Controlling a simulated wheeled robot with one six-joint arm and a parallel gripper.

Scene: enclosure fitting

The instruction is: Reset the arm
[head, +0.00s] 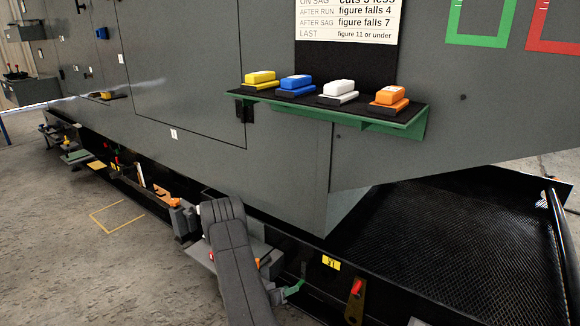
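A dark grey jointed link, which looks like part of my arm, rises from the bottom edge in the head view, left of centre. It bends at its top, in front of the lower edge of the big grey enclosure (180,90).
A green-edged shelf (417,123) on the enclosure carries a yellow block (260,77), a blue block (296,82), a white block (338,87) and an orange block (389,95). A black mesh platform (460,230) lies right. The floor (60,250) at left is open.

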